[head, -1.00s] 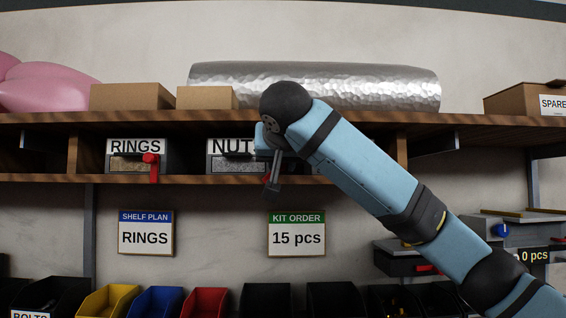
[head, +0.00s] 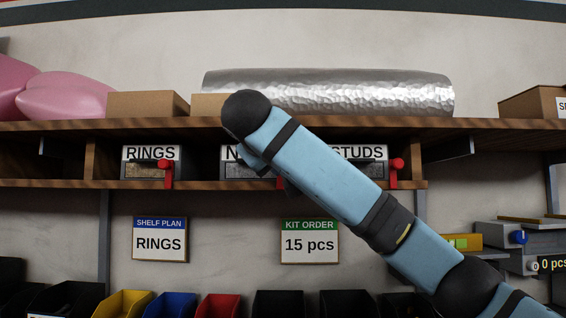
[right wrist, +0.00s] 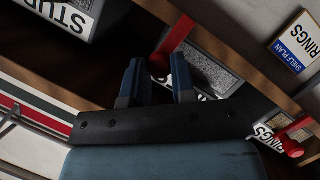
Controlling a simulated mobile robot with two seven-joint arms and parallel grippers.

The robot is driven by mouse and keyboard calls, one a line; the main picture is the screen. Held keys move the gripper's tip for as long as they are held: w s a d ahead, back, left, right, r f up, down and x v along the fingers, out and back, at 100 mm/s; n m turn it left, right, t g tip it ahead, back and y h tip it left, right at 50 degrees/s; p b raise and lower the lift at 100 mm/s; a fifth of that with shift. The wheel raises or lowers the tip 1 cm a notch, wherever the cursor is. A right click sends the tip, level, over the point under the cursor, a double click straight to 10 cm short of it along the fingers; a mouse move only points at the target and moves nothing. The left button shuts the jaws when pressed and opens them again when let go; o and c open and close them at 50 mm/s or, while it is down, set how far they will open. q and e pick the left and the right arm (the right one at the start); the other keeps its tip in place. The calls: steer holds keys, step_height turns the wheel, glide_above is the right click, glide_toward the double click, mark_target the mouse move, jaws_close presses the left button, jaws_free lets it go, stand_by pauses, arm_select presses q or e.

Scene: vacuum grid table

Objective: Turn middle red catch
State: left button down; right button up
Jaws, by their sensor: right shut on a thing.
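The middle red catch (right wrist: 174,38) is on the front of the NUTS bin (right wrist: 205,75). In the right wrist view, my right gripper (right wrist: 158,70) is shut on this catch, with its blue fingers on either side of it. The STUDS bin (head: 372,172) has a red catch (head: 396,165) on the right. My left gripper is not in view.
The bins stand on a wooden shelf (head: 210,185) under an upper board (head: 150,125). Cardboard boxes (head: 148,103) and a silver roll (head: 330,90) lie above. A SHELF PLAN sign (head: 159,240) and a KIT ORDER sign (head: 309,242) hang below. Coloured bins (head: 170,303) line the bottom.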

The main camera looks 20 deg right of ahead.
steer(key=shift+a+n, duration=0.25)
steer(key=shift+n, duration=0.15)
steer(key=o, duration=0.9)
steer(key=shift+h, duration=0.3)
steer(key=b+v, duration=1)
steer(key=v, duration=0.3)
steer(key=shift+s+a+r, duration=0.15)
steer(key=shift+s, duration=0.15)
